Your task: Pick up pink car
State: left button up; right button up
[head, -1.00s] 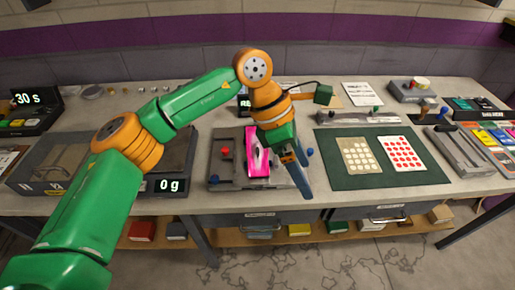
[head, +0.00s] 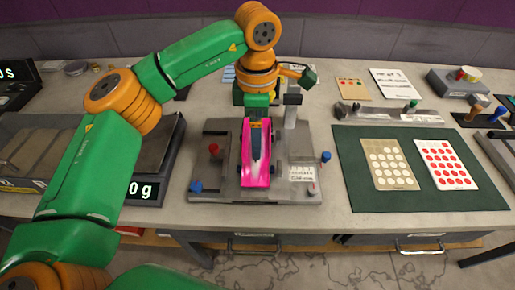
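The pink car (head: 257,173) lies lengthwise on a grey fixture plate (head: 218,165) in the middle of the bench, nose toward me. A dark strip runs along its top, and I cannot tell car markings from finger there. My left gripper (head: 257,128) is over the car's far end, in line with it. Its fingertips are not clear, so I cannot tell whether they are open or touch the car. My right gripper is not in view.
A scale (head: 158,150) is at left, and a green mat (head: 365,190) with dotted cards is at right.

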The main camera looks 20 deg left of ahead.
aim_at(255, 173)
pick_arm(q)
jog(key=f, duration=0.4)
jog(key=shift+w+a+p, duration=0.1)
jog(key=shift+a+p, duration=0.1)
jog(key=shift+p, duration=0.15)
grip_shut()
jog(key=shift+r, duration=0.1)
